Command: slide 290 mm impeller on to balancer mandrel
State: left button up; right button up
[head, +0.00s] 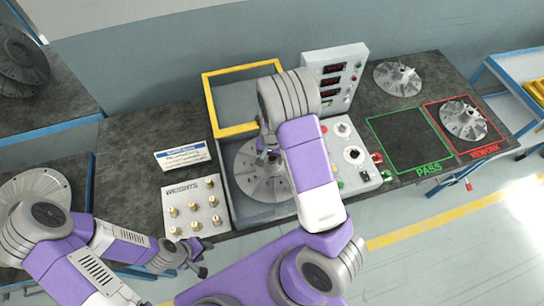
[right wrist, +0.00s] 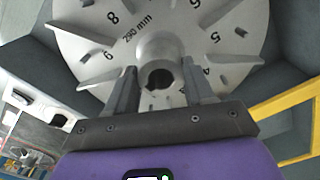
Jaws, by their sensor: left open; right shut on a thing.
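The grey 290 mm impeller (head: 254,181) is a bladed disc inside the balancer bay with the yellow frame (head: 207,104). In the right wrist view the impeller (right wrist: 85,30) fills the upper part, with "290 mm" and numbers on its face. My right gripper (right wrist: 160,85) is shut on its central hub, one finger on each side, and the hub's dark bore faces the camera. In the head view my right arm hides part of the disc. I cannot make out the mandrel in either view. My left gripper (head: 204,258) is open and empty, low in front of the bench.
The weights board (head: 194,208) with several brass weights lies left of the bay. The control panel (head: 355,153) stands to its right. Other impellers lie at the back right (head: 398,78), in the red REWORK square (head: 463,119) and at left (head: 35,193). The green PASS square (head: 409,139) is empty.

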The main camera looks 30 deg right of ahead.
jog(key=shift+f+b, duration=1.75)
jog(key=shift+f, duration=0.5)
dwell(0.7)
jog(key=o, duration=1.1)
jog(key=shift+o, duration=0.2)
notch_tip(320, 180, up, 8)
jog(key=shift+f+p, duration=0.2)
jog(key=shift+p, duration=0.2)
